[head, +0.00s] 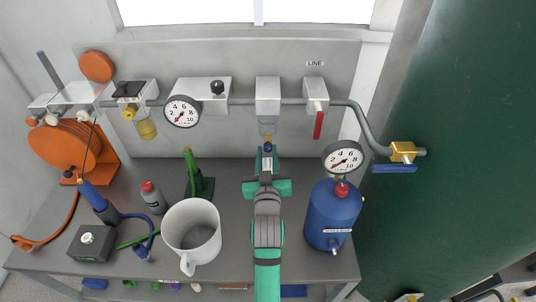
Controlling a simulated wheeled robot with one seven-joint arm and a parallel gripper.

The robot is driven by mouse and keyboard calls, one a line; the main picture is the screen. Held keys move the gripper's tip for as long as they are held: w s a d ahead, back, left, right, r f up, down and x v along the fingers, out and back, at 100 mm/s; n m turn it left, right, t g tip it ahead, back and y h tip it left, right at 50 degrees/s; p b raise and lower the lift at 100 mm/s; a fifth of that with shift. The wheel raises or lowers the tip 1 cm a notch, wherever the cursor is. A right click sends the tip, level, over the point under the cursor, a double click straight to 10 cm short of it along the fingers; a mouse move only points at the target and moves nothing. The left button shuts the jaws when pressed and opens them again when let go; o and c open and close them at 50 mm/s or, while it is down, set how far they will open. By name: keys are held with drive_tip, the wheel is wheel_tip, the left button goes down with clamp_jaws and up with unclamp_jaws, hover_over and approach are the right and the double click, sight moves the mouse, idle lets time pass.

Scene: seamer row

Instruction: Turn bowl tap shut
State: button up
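A clear bowl (267,125) hangs under a square white housing (268,95) on the wall pipe, in the middle of the head view. A small dark blue piece (267,147) shows just below the bowl; it may be the bowl tap, but it is too small to tell its turn. My gripper (267,158) reaches up from the bottom centre and ends right at this blue piece, under the bowl. My arm and wrist hide what lies behind them. I cannot tell whether the fingers touch the piece or are closed on it.
A white jug (191,232) stands left of my arm and a blue tank (333,217) with a gauge stands right. An amber bowl (146,129) hangs further left. A red lever (318,124) hangs down at right. A blue-handled yellow valve (403,151) sits beside the green vessel (462,150).

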clamp_jaws()
drive_tip(key=n, duration=0.3)
drive_tip(key=shift+n, duration=1.6)
drive_tip(key=o, duration=0.6)
unclamp_jaws()
